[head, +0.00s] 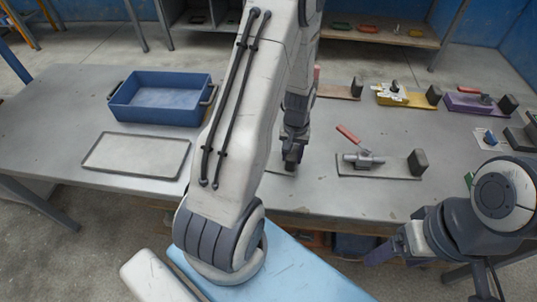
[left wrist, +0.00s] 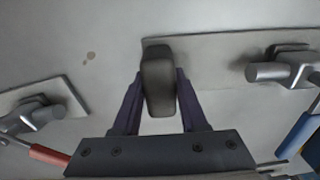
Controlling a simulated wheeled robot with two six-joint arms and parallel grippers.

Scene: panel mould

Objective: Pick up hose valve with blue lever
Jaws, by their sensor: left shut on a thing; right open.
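My left gripper (head: 291,164) reaches down to the table in the head view. In the left wrist view, its fingers (left wrist: 158,90) are shut on a dark upright block (left wrist: 158,72) at the end of a grey plate (left wrist: 215,46). A grey metal valve (left wrist: 282,70) sits on that plate, with a blue lever (left wrist: 301,134) beside it at the right edge. In the head view my left arm hides this valve. I cannot tell whether the plate is off the table. My right gripper (head: 383,254) is open and empty in front of the table.
A red-lever valve (head: 362,158) on its plate lies to the right. Yellow (head: 402,95) and purple (head: 468,102) plates with valves stand behind it. A blue bin (head: 160,98) and an empty grey tray (head: 137,154) are on the left.

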